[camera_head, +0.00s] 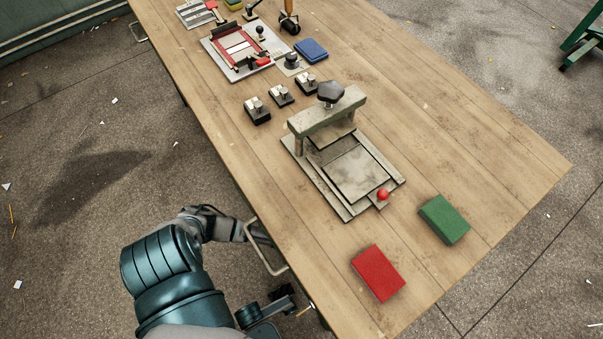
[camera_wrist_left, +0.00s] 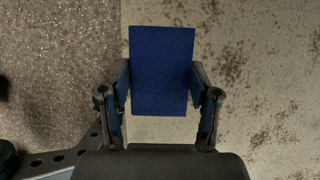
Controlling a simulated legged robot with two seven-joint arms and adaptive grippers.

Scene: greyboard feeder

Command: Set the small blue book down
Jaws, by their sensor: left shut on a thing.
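In the left wrist view, my left gripper (camera_wrist_left: 160,88) is shut on a small blue book (camera_wrist_left: 162,62), with one finger at each side of it. The book's broad blue face shows to the camera, and its far end extends past the fingers. Behind it is a stained beige surface (camera_wrist_left: 255,75); I cannot tell whether the book touches it. In the head view, my left forearm passes at the table's left edge, and the gripper and held book are hidden. My right gripper shows in neither view.
On the wooden table (camera_head: 480,120) are a red book (camera_head: 378,273), a green book (camera_head: 444,219), a press (camera_head: 327,122) with a red knob and several small clamps. Another blue item (camera_head: 311,50) lies farther back. Grey floor (camera_wrist_left: 60,60) shows at left in the wrist view.

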